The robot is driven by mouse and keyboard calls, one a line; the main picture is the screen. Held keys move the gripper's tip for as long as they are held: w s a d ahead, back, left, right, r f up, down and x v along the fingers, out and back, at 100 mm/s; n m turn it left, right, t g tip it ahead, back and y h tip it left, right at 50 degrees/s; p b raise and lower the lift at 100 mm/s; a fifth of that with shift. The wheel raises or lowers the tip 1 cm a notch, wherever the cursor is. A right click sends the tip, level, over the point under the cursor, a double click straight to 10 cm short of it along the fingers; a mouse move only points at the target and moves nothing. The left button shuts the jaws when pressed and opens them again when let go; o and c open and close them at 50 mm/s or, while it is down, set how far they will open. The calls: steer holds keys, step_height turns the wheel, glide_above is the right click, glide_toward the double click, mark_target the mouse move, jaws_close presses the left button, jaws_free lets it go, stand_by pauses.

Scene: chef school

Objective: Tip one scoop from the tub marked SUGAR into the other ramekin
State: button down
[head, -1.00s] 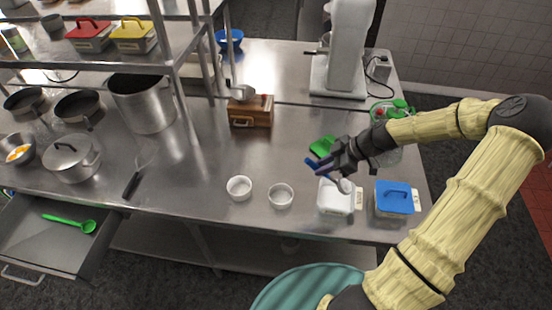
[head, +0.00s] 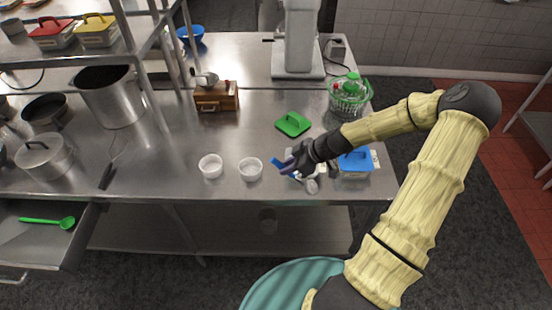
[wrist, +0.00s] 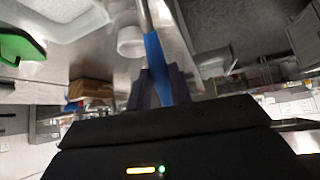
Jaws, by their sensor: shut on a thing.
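My gripper (head: 290,166) is shut on the blue handle (wrist: 154,60) of a scoop. The scoop's grey bowl (head: 312,186) hangs low at the front of the counter; what it holds cannot be told. The open tub of white contents (wrist: 60,18) is mostly hidden behind my gripper in the head view; its label is not readable. Two white ramekins stand left of my gripper: the left one (head: 211,167) and the right one (head: 250,169), which is nearer. The blue-lidded tub (head: 355,164) stands to the right, its label unreadable.
A green lid (head: 293,124) lies behind my gripper, and a green basket (head: 349,94) stands at the back right. A wooden box (head: 216,97) with a ladle is farther back. The open drawer (head: 40,235) juts out at left. Counter behind the ramekins is clear.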

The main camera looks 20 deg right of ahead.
steer(key=shift+a+f+m, duration=0.35)
steer(key=shift+f+m, duration=0.05)
steer(key=shift+f, duration=0.45)
steer(key=a+f+m+t+h+b, duration=0.1)
steer(key=f+m, duration=0.1)
steer(key=f, duration=0.1)
steer(key=w+a+f+m+t+h+b, duration=0.1)
steer(key=f+m+h, duration=0.1)
steer(key=f+m, duration=0.1)
steer(key=a+f+m+t+h+b, duration=0.1)
steer(key=a+f+m+h+b, duration=0.1)
steer(key=f+m, duration=0.1)
steer(key=shift+w, duration=0.3)
steer(key=shift+w+a+f+m+t+h+b, duration=0.1)
steer(key=shift+f+m+t+h+b, duration=0.45)
steer(key=shift+m, duration=0.45)
steer(key=shift+r+m+h, duration=0.15)
steer(key=shift+m+h, duration=0.4)
steer(key=shift+m, duration=0.05)
